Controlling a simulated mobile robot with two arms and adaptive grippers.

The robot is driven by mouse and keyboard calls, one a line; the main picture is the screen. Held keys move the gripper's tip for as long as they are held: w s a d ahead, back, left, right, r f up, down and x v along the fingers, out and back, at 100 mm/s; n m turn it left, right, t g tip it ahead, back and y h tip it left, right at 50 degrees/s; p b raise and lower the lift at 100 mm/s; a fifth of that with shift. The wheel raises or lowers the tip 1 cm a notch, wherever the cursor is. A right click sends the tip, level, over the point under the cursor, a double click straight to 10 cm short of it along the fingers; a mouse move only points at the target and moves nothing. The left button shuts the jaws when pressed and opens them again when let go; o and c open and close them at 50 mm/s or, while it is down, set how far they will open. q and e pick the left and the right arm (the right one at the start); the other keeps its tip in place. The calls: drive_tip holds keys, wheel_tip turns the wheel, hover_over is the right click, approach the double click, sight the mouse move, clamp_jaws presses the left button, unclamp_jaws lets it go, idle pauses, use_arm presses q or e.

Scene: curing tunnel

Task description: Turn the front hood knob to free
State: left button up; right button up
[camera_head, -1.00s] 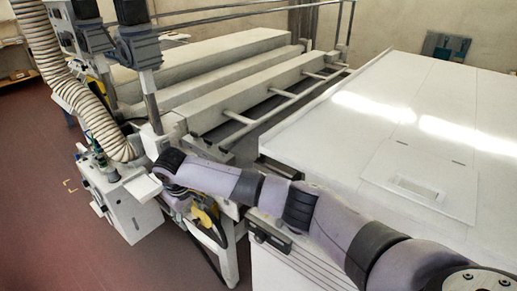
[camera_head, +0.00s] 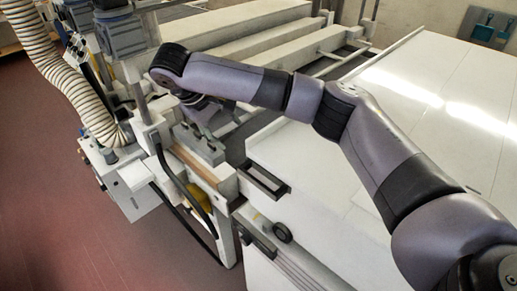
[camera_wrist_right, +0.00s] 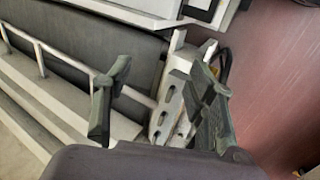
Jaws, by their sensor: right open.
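My right arm reaches in from the lower right in the head view. My right gripper (camera_head: 203,108) hangs below its wrist, largely hidden by the arm, above the conveyor end of the machine. In the right wrist view the right gripper (camera_wrist_right: 158,100) is open, its two dark fingers spread and empty. A pale block with dark slots (camera_wrist_right: 170,108) lies beyond and between the fingers. A small round black knob (camera_head: 282,232) sits on the white housing's front side, away from the gripper; I cannot tell whether it is the front hood knob, or its setting. My left gripper is not in view.
The wide white hood or cover (camera_head: 415,120) fills the right. A black handle (camera_head: 264,186) sits at its near left corner. A ribbed hose (camera_head: 68,75) and a control box (camera_head: 128,182) stand at the left. The red floor (camera_head: 60,230) is clear.

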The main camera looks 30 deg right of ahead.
drive_tip(key=p+x, duration=0.1)
drive_tip(key=x, duration=0.4)
drive_tip(key=p+x, duration=0.2)
drive_tip(key=x, duration=0.3)
drive_tip(key=p+x, duration=0.1)
drive_tip(key=x, duration=0.4)
drive_tip(key=shift+s+a+f+p, duration=0.15)
drive_tip(key=shift+a+f+p, duration=0.05)
drive_tip(key=shift+f+p, duration=0.2)
drive_tip(key=shift+d+f, duration=0.2)
drive_tip(key=shift+f, duration=0.35)
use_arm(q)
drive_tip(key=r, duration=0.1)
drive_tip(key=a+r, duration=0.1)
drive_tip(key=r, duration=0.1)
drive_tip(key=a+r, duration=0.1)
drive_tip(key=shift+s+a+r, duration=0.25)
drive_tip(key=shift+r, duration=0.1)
use_arm(e)
drive_tip(key=shift+c, duration=0.6)
drive_tip(key=c, duration=1)
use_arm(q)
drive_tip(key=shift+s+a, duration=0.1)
use_arm(e)
drive_tip(key=shift+c, duration=0.2)
